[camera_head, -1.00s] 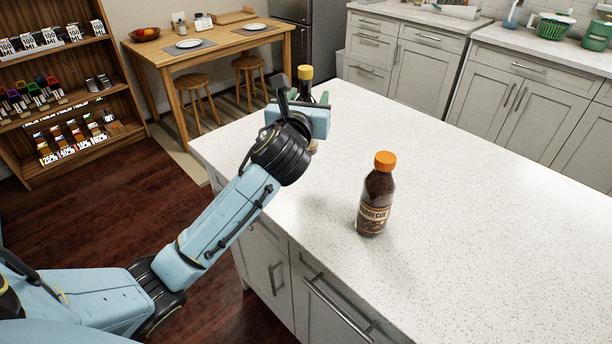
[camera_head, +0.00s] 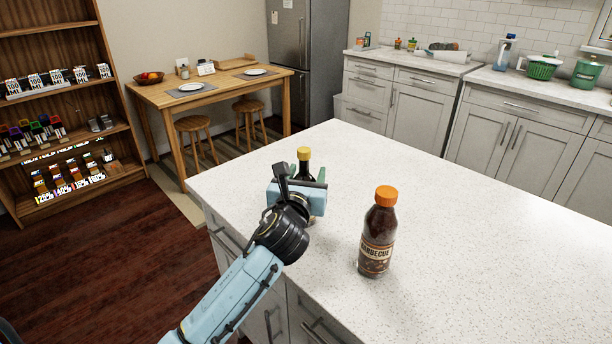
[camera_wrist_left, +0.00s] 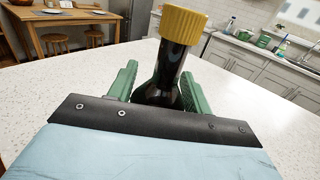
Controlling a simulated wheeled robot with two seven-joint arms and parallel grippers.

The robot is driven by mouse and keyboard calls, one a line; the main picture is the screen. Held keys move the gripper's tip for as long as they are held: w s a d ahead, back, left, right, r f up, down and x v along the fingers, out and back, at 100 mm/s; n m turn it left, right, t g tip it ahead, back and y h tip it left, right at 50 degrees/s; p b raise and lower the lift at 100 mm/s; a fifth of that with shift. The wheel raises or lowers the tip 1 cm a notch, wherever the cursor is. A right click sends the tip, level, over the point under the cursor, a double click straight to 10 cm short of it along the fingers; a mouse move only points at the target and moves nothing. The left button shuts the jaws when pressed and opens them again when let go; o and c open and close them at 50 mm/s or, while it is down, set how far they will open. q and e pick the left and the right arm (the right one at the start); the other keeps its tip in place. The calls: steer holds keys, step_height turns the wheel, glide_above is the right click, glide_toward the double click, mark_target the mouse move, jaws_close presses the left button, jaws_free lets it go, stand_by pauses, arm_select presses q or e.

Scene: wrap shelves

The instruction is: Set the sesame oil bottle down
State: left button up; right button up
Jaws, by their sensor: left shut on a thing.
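The sesame oil bottle (camera_head: 304,160) is dark with a yellow cap and stands upright at the island counter (camera_head: 440,240). My left gripper (camera_head: 312,192) is shut on it, and its lower part is mostly hidden behind the gripper. In the left wrist view the bottle's yellow cap and dark neck (camera_wrist_left: 170,65) rise between the green fingers of my left gripper (camera_wrist_left: 160,92). I cannot tell whether its base touches the counter. My right gripper is not in view.
A barbecue sauce bottle (camera_head: 377,235) with an orange cap stands on the counter to the right of my left gripper. The counter beyond and to the right is clear. A wooden dining table (camera_head: 150,92) and a shelf (camera_head: 110,150) stand at the left.

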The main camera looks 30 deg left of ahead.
arm_select(q)
steer(key=o, duration=1)
steer(key=shift+f, duration=0.1)
steer(key=shift+o, duration=1.1)
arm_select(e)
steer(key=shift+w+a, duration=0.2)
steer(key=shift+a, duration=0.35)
arm_select(q)
steer(key=p+v, duration=0.1)
steer(key=v, duration=1.1)
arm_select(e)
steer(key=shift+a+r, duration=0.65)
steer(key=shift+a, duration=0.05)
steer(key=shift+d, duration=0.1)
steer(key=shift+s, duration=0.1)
